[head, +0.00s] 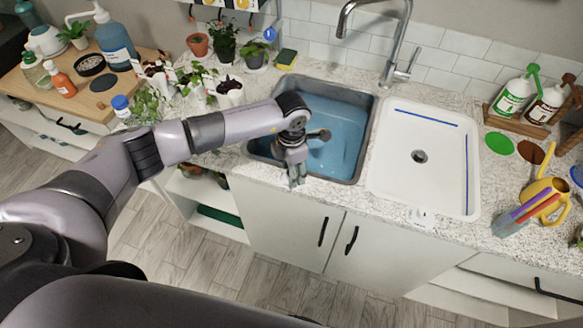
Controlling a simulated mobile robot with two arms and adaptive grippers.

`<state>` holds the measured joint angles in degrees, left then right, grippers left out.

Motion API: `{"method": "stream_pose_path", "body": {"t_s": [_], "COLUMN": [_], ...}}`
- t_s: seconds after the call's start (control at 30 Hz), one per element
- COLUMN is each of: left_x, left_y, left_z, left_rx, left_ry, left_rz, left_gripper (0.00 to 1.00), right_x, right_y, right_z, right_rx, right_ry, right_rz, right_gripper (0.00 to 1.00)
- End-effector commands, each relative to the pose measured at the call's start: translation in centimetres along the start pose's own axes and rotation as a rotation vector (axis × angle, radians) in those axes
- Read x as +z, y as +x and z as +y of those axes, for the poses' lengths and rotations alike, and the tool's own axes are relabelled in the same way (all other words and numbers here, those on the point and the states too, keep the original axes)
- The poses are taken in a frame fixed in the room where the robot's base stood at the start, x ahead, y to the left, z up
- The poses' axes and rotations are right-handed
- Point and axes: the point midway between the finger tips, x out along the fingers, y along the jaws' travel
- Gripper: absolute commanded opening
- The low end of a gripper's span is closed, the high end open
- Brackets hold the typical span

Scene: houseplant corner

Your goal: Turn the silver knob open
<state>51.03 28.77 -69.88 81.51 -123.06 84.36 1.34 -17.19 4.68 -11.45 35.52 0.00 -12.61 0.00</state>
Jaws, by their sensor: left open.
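A silver tap (398,35) stands behind the sink, its spout curving left. A short silver knob or lever (404,73) sticks out on the right side of its base; it is too small to tell how far it is turned. My left gripper (296,182) points down at the front rim of the left basin (357,140). It is open, with nothing seen between its fingers, and well apart from the tap, in front and to the left. My right gripper is not in view.
The left basin holds blue water or has a blue floor. A white drainer basin (440,125) lies to its right. Potted plants (222,45) and a sponge (287,58) stand behind left. Bottles (515,95) and a yellow watering can (545,195) are at right.

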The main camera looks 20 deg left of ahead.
Motion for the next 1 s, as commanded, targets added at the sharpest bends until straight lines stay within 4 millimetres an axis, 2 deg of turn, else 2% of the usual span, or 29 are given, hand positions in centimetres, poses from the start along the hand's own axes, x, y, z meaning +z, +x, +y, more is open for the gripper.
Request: {"method": "stream_pose_path", "body": {"t_s": [0.2, 0.87, 1.0], "left_x": [0.00, 0.00, 0.00], "left_y": [0.05, 0.00, 0.00], "left_z": [-0.02, -0.03, -0.03], "left_rx": [0.000, 0.000, 0.000], "left_ry": [0.000, 0.000, -0.001], "left_rz": [0.000, 0.000, 0.000], "left_gripper": [0.46, 0.01, 0.00], "right_x": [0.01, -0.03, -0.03], "right_y": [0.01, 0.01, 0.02], "right_z": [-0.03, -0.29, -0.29], "right_rx": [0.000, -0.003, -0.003], "right_ry": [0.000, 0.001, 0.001], "right_rz": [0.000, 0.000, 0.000], "right_gripper": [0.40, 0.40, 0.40]}}
